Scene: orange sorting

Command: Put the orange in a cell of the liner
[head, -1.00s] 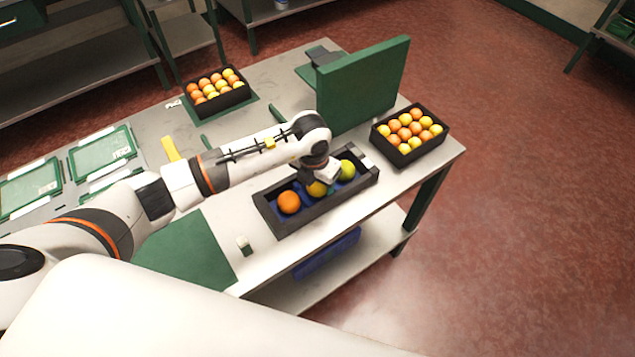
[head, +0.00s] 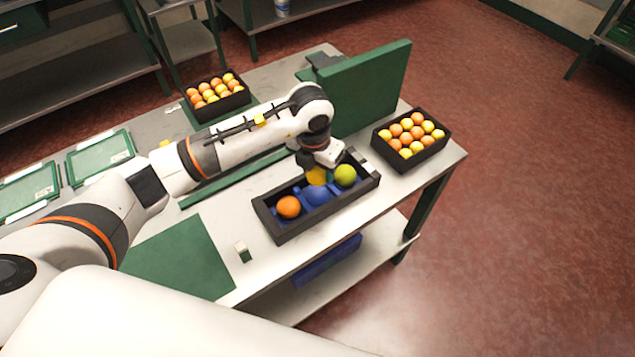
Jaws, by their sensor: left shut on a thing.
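A dark tray (head: 279,237) with a blue liner (head: 316,197) stands on the table near its front edge. An orange (head: 288,207) sits in its left end and a yellow-green fruit (head: 345,175) in its right end. My left gripper (head: 319,168) is above the tray's back middle, shut on a yellow-orange fruit (head: 316,177). That fruit is partly hidden by the gripper, and its exact height above the liner is hard to tell. The blue middle of the liner shows bare in front of it. My right gripper is not in view.
A dark crate of fruit (head: 376,139) stands at the right table corner, another (head: 193,108) at the back. A green upright panel (head: 365,88) stands behind the tray. A small white-and-green block (head: 242,250) lies left of the tray, near a green mat (head: 185,258).

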